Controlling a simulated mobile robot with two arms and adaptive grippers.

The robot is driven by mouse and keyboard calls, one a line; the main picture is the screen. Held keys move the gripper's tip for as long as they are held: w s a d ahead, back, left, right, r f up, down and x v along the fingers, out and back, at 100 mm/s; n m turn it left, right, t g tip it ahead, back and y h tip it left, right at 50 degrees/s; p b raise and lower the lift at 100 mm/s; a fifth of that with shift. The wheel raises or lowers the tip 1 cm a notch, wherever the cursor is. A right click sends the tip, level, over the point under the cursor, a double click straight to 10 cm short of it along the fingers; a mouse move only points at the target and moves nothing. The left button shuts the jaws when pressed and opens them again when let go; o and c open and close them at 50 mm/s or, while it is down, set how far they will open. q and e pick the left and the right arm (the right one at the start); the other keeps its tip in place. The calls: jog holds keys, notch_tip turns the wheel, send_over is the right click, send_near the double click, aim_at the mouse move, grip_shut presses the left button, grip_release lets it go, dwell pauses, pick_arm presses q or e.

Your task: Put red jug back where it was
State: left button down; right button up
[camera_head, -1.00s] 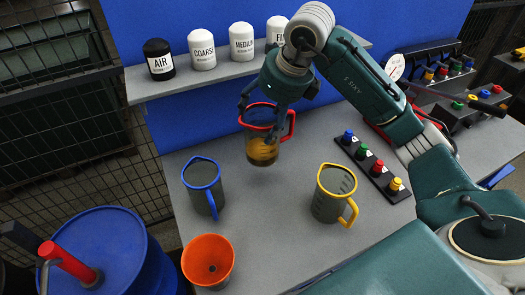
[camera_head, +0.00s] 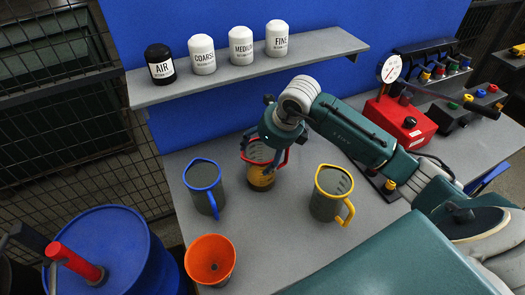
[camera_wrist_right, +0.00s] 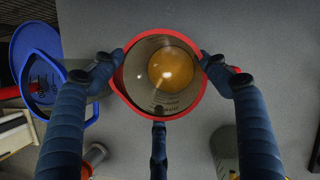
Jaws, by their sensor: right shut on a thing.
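The red jug (camera_head: 261,178) is clear with a red rim and handle and amber contents at its bottom. It is upright between the blue jug (camera_head: 205,187) and the yellow jug (camera_head: 331,193), slightly farther back. My right gripper (camera_head: 266,143) is shut on the red jug from above. In the right wrist view, the fingers (camera_wrist_right: 160,76) press on opposite sides of the red jug's rim (camera_wrist_right: 124,92). I cannot tell whether its base touches the grey table (camera_head: 285,225). My left gripper is not in view.
An orange cup (camera_head: 210,262) stands at the front left of the table. A shelf (camera_head: 310,53) behind holds a black canister (camera_head: 159,62) and white canisters (camera_head: 241,46). A red gauge box (camera_head: 405,122) stands at right. A blue drum (camera_head: 105,245) is at lower left.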

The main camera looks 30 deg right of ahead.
jog(key=o, duration=1.4)
jog(key=shift+f, duration=0.15)
jog(key=o, duration=0.4)
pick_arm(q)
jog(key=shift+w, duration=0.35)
pick_arm(e)
jog(key=shift+o, duration=0.2)
pick_arm(q)
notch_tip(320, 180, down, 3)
jog(key=b, duration=0.3)
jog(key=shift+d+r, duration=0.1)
pick_arm(e)
jog(key=v, duration=1.2)
